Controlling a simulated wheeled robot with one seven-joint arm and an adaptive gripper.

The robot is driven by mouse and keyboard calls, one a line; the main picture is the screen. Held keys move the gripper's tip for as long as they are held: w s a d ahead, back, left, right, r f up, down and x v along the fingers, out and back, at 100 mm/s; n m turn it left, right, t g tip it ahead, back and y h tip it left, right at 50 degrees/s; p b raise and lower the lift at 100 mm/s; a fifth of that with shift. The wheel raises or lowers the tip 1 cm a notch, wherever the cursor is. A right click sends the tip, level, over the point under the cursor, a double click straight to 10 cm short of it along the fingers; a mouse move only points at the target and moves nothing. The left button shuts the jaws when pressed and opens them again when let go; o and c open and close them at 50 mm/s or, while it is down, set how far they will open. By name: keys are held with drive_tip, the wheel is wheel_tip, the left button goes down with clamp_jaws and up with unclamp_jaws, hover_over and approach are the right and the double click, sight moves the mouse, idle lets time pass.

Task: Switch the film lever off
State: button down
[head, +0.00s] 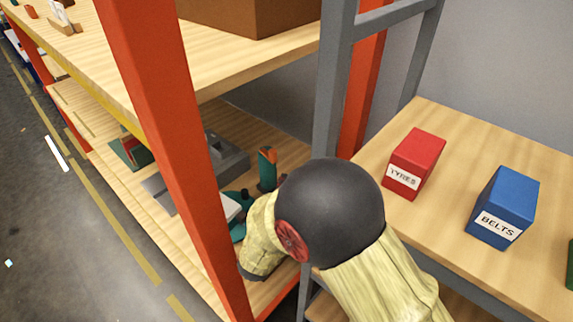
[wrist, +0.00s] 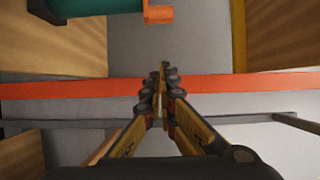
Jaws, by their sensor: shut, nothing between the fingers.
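A teal upright part with an orange piece on it (head: 267,168) stands on the lower wooden shelf in the head view, just beyond my arm. A teal machine base with a pale slab (head: 233,208) is beside it, partly hidden by the orange post and my arm. In the wrist view a teal body (wrist: 95,10) with an orange tab (wrist: 158,14) shows at the top edge, cut off. I cannot tell for sure which part is the film lever, or its position. My gripper (wrist: 162,80) is shut and empty, below the orange tab in the picture, apparently not touching it.
An orange rack post (head: 180,150) stands close left of my arm. The upper shelf (head: 250,65) overhangs the machine. A grey machine (head: 228,155) sits behind. A red box (head: 414,160) and a blue box (head: 503,205) stand on the right bench. An orange beam (wrist: 70,88) crosses the wrist view.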

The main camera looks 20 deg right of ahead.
drive_tip(key=b+x, duration=0.2)
drive_tip(key=x, duration=0.8)
drive_tip(key=a, duration=0.4)
drive_tip(key=shift+w, duration=0.3)
drive_tip(key=shift+b, duration=0.35)
drive_tip(key=shift+s+a+b, duration=0.15)
drive_tip(key=shift+a+b, duration=0.35)
drive_tip(key=shift+b, duration=0.05)
